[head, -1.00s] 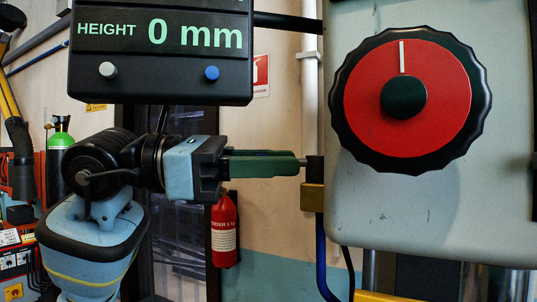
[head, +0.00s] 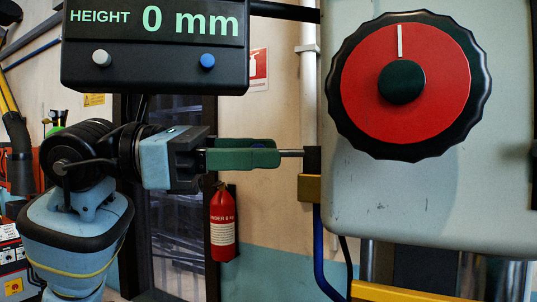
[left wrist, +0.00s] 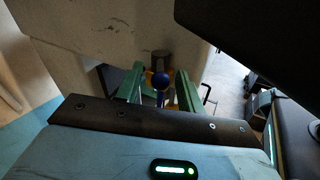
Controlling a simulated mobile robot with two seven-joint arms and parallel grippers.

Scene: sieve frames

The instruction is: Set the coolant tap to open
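The coolant tap shows in the head view at the machine box's lower left edge. Its dark body (head: 313,160) sits above a brass-coloured block, and its thin metal lever (head: 292,153) points left, about level. The lever's blue ball end (left wrist: 162,82) shows in the left wrist view; the green fingers hide it in the head view. My left gripper (head: 265,153) reaches in from the left, around the lever's end. In the left wrist view its fingers (left wrist: 160,78) stand apart either side of the ball, with gaps visible. My right gripper is not in view.
The grey machine box (head: 440,200) carries a large red and black dial (head: 402,82) right of the tap. A height display (head: 155,45) hangs above my left arm. A blue hose (head: 320,255) runs below the tap. A fire extinguisher (head: 222,225) hangs behind.

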